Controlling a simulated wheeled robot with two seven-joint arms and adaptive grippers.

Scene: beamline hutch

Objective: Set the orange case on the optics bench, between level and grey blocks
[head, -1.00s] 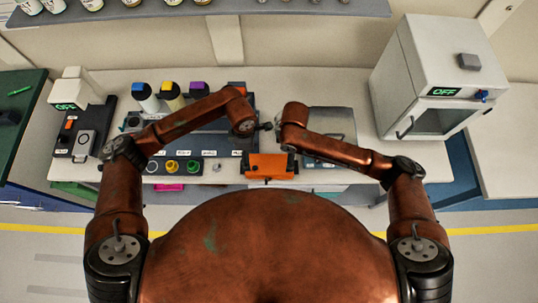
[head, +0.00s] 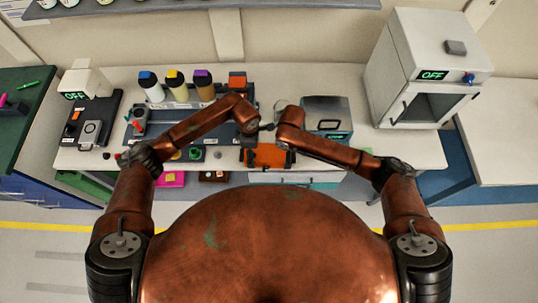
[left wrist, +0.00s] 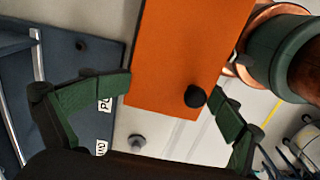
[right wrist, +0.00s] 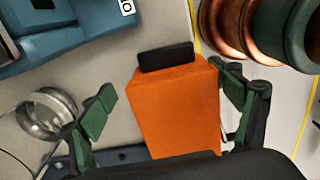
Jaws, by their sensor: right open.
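The orange case (head: 268,156) is near the front edge of the pale table, below my two forearms in the head view. A dark handle-like piece (right wrist: 166,56) sits at that end. I cannot tell whether the case touches the table. I cannot make out the level or grey blocks for certain.
A dark blue-grey board (head: 180,121) with several bottles lies behind and left. A grey-and-teal device (head: 328,118) stands close right of the case. A glass vessel (right wrist: 47,113) is near my right gripper. A white cabinet (head: 425,70) stands farther right.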

